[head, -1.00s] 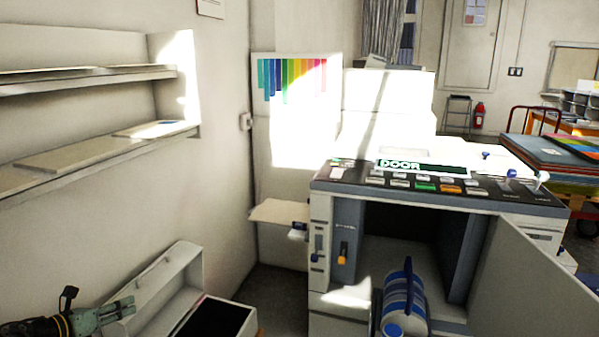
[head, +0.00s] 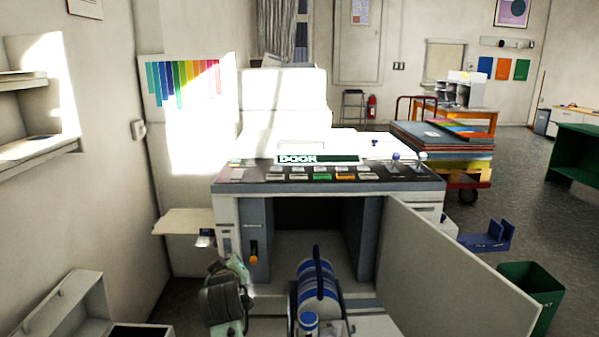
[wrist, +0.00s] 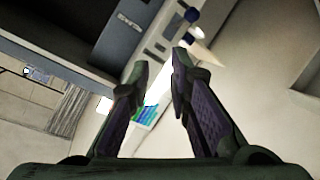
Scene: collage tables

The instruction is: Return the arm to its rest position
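My gripper (head: 238,270) is in front of the left side of the grey and white copier-like machine (head: 228,205) in the head view. It is blurred there and partly hidden by my dark wrist. In the wrist view, the two fingers of my gripper (wrist: 161,65) stand apart with nothing held between them. The machine's front side panel and floor line show tilted beyond the fingertips. A blue and white striped drum (head: 318,280) sits at the machine's open front, right of my gripper and apart from it.
The machine's open door (head: 455,265) juts toward the right front. An open light box (head: 65,300) stands at lower left. A side tray (head: 184,221) sticks out from the machine's left. A green bin (head: 532,290) and a blue holder (head: 487,237) stand at right.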

